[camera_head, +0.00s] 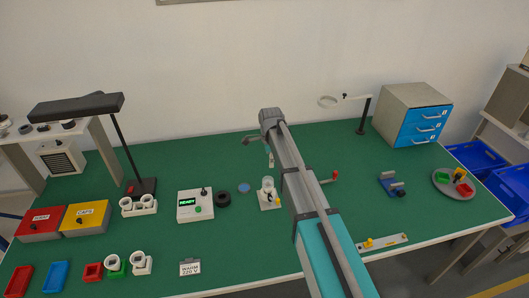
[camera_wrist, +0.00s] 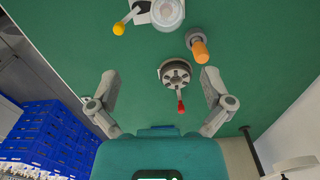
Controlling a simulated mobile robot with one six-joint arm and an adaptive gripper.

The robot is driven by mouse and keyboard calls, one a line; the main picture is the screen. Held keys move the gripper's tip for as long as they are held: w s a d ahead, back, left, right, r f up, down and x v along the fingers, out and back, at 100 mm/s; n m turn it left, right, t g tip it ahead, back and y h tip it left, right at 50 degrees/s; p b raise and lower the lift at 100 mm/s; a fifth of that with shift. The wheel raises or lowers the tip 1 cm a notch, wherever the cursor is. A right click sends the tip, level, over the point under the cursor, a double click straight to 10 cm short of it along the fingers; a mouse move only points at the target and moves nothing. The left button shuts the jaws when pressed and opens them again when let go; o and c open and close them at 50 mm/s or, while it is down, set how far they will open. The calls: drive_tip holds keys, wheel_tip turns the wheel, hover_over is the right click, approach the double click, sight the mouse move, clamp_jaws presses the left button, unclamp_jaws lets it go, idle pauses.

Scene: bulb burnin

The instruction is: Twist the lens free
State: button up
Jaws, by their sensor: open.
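A clear round lens or globe (camera_head: 268,183) sits on a white stand (camera_head: 269,202) near the middle of the bench. In the wrist view the clear round part (camera_wrist: 168,12) is at the top edge, partly cut off, beside a lever with a yellow knob (camera_wrist: 119,29). My gripper (camera_head: 262,151) is above the bench, apart from the stand. In the wrist view my gripper (camera_wrist: 159,77) has its two fingers wide apart with nothing held. A dark round slotted fixture with a red-tipped lever (camera_wrist: 176,73) shows below, between the fingers.
An orange-capped post (camera_wrist: 200,50) stands near the slotted fixture. A READY box (camera_head: 195,204), a black ring (camera_head: 223,198) and a lamp (camera_head: 135,150) are on the left. A blue-drawer cabinet (camera_head: 418,113) and a round tray (camera_head: 441,188) are on the right.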

sight(267, 180)
drive_tip(key=shift+w+a+r+m, duration=0.2)
drive_tip(key=shift+w+a+m, duration=0.15)
drive_tip(key=shift+a, duration=0.2)
drive_tip(key=shift+f, duration=0.15)
wheel_tip(267, 180, down, 14)
drive_tip(key=b, duration=1.3)
drive_tip(key=shift+r+b, duration=0.25)
drive_tip(key=shift+b, duration=0.1)
drive_tip(key=c, duration=1)
drive_tip(key=shift+s, duration=0.1)
drive_tip(key=shift+n, duration=0.45)
